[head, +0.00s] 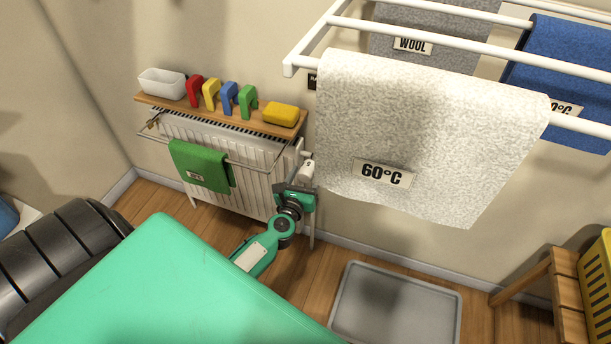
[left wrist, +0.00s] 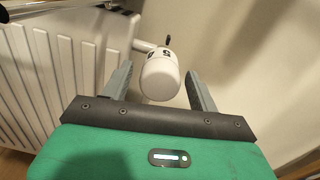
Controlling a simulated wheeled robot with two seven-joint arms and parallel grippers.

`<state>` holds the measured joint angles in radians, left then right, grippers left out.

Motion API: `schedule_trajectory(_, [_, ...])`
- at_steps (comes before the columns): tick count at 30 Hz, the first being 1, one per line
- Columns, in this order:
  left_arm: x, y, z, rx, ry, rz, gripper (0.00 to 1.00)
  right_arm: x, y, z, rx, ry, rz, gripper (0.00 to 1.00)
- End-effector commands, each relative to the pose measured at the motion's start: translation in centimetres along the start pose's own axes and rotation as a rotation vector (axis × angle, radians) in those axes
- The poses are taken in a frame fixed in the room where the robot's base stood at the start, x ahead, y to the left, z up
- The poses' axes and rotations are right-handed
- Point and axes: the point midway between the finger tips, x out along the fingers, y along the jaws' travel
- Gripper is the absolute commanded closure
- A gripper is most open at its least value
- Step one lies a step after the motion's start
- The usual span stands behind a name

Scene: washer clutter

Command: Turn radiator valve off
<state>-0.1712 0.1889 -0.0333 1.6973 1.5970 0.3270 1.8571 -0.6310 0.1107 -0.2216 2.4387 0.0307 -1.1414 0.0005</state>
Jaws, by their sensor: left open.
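The radiator valve (head: 306,169) is a white knob with dark markings at the right end of the white radiator (head: 255,188). In the left wrist view the valve (left wrist: 160,76) sits between the two grey fingers. My left gripper (head: 300,184) is open, with one finger on each side of the knob; the wrist view also shows the gripper (left wrist: 158,88). I see gaps between the fingers and the knob there. The knob's lower end faces the palm. My right gripper is not in view.
A wooden shelf (head: 220,115) with a white tub, coloured pegs and a yellow sponge tops the radiator. A green towel (head: 200,166) hangs on its front rail. A drying rack (head: 340,22) with a pale towel (head: 420,130) overhangs at right. A grey tray (head: 396,305) lies on the floor.

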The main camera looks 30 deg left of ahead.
Motion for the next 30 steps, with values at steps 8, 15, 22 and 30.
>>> schedule_trajectory(8, [0.02, -0.02, -0.01, 0.0, 0.0, 0.0, 0.47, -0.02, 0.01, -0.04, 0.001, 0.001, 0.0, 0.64])
schedule_trajectory(15, [0.01, -0.01, -0.01, 0.0, 0.0, 0.0, 0.84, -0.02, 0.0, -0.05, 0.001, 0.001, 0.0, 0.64])
schedule_trajectory(22, [0.0, -0.01, 0.01, 0.024, -0.001, 0.0, 0.84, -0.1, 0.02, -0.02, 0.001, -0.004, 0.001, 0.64])
schedule_trajectory(30, [0.0, -0.02, 0.03, 0.159, -0.004, -0.001, 0.84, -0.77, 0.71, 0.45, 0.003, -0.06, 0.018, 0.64])
